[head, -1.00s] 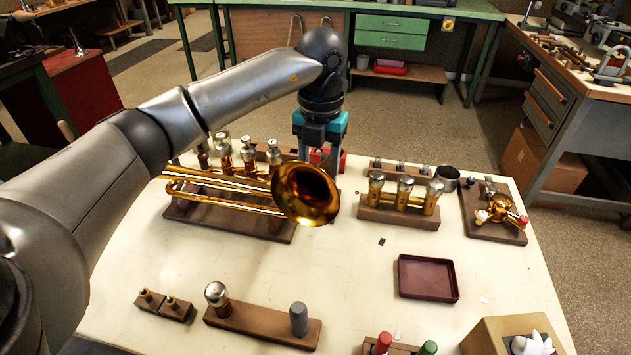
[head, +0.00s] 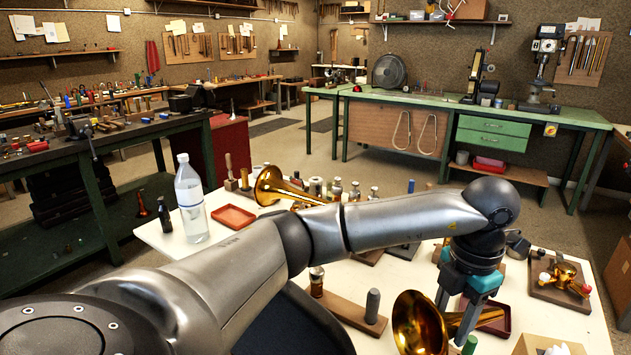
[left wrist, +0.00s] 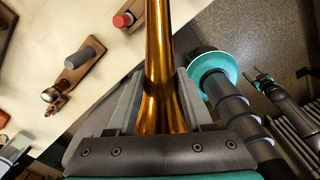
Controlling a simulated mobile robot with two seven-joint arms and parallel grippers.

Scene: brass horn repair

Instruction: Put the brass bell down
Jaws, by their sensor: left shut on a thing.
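The brass bell (head: 418,325) is a golden flared horn piece with its wide mouth facing the lower left in the head view. My left gripper (head: 455,305) is shut on its narrower tube, and the tube also shows between the fingers in the left wrist view (left wrist: 160,70). The bell is in front of the maroon tray (head: 495,318) and partly hides it. I cannot tell whether the bell touches the table. My right gripper is not in the head view.
A wooden block with a grey peg (head: 373,305) stands left of the bell. A green-topped peg (head: 469,345) is close by. A valve piece on a wooden base (head: 562,278) stands to the right. Another brass horn (head: 270,185), a red tray (head: 233,217) and a bottle (head: 191,205) are at the back left.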

